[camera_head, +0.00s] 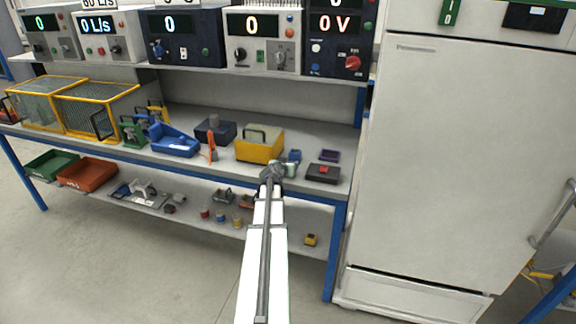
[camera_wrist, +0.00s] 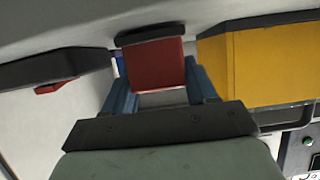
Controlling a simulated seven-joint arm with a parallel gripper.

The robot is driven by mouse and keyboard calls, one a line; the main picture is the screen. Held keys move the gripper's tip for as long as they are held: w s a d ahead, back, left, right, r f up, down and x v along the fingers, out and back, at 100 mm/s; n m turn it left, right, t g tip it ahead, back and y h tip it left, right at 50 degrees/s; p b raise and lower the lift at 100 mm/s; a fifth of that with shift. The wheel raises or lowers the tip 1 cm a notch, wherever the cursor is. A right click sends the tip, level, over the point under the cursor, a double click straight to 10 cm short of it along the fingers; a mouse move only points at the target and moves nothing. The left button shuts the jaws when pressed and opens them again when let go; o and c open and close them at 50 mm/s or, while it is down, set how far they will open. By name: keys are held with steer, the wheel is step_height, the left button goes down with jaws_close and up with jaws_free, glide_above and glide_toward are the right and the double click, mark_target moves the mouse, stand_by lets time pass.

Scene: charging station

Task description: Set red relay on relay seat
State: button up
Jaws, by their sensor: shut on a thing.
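My gripper (camera_head: 294,156) has blue fingers and is shut on the red relay (camera_wrist: 157,66), which lies between the fingertips (camera_wrist: 165,82) in the wrist view. The wrist view is upside down. The relay has a red body and a dark edge on its lower side. In the head view my gripper hides the relay, just right of the yellow case. A dark box with a red top (camera_head: 323,173) and a small purple tray (camera_head: 329,155) stand to its right. I cannot tell which of these is the relay seat. The dark box also shows in the wrist view (camera_wrist: 50,68).
The yellow case (camera_head: 258,146) stands close on the left, its side near the relay in the wrist view (camera_wrist: 270,65). A blue bin (camera_head: 175,142) and an orange tool (camera_head: 212,146) are further left. Instruments fill the shelf above. A white cabinet (camera_head: 450,150) stands at right.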

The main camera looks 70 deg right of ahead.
steer(key=shift+f, duration=0.1)
steer(key=o, duration=1.2)
steer(key=shift+c, duration=0.2)
steer(key=shift+f, duration=0.1)
